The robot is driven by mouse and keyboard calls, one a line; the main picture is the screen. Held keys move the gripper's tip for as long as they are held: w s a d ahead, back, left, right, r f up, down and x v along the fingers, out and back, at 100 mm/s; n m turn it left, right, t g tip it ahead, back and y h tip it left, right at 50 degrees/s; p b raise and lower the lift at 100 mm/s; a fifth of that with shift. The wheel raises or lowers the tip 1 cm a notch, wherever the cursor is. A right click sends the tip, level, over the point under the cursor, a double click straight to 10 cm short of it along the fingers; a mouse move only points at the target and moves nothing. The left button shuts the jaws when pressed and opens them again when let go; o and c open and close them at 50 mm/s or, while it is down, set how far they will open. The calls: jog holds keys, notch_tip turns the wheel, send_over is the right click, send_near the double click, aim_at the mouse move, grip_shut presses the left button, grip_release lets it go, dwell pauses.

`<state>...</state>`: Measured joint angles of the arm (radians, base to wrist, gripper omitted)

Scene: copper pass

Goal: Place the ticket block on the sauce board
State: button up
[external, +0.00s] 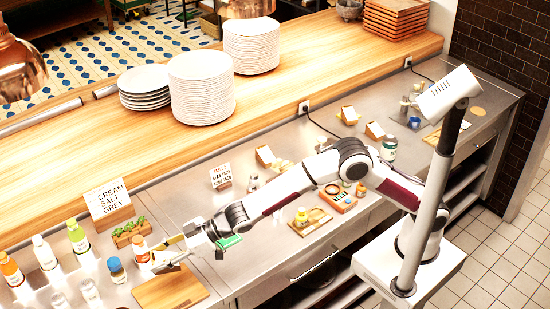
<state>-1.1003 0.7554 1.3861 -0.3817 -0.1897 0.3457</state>
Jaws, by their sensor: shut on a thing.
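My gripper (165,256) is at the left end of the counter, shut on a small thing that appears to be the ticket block. The block is mostly hidden by the fingers, so its shape and tilt cannot be made out. A plain wooden board (171,292) lies on the steel counter just below the gripper in the picture, near the bottles; it looks like the sauce board. Its visible top is bare. The gripper appears to be above the board's far edge; the exact height cannot be told.
Several sauce bottles (78,236) stand left of the board. A herb planter (131,232) and a sign (108,201) stand behind the gripper. Small wooden card holders (265,156), an orange tray (341,198) and a small board (309,224) are farther right. Plate stacks (201,88) stand on the upper shelf.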

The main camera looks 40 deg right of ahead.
jog(key=shift+f, duration=3.1)
jog(key=shift+f, duration=1.85)
jog(key=shift+f, duration=0.15)
jog(key=o, duration=1.2)
jog(key=shift+s+d+r, duration=0.2)
jog(key=shift+d+r, duration=0.2)
jog(key=shift+d, duration=0.15)
jog(key=shift+v, duration=5.4)
